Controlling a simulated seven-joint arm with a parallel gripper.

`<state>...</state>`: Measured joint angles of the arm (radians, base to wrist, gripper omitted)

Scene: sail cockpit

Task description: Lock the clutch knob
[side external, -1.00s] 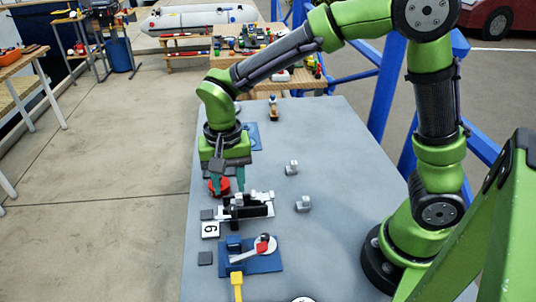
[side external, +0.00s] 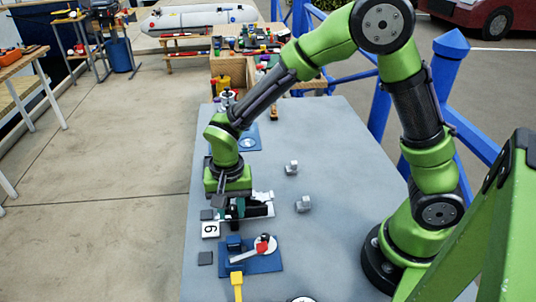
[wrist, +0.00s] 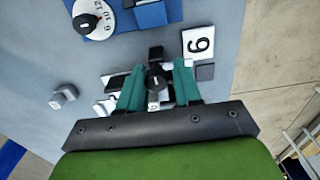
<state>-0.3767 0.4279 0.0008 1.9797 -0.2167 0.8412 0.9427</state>
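A black-and-white fitting (side external: 262,209) sits on the grey table, partly hidden under my gripper (side external: 229,214) in the side view. In the wrist view, a round black knob (wrist: 155,74) with a pale mark stands on this fitting; it looks like the clutch knob. My gripper (wrist: 158,70) is low over it, with one teal finger on each side of the knob. The fingers are apart, with narrow gaps visible between them and the knob. Whether either finger touches it lower down is hidden.
A blue plate (side external: 268,264) with a white dial and handle lies in front of the fitting. A white number tile (side external: 210,230) is beside it. Two grey metal blocks (side external: 292,168) (side external: 303,205) stand to the right. Another blue plate (side external: 252,140) lies behind.

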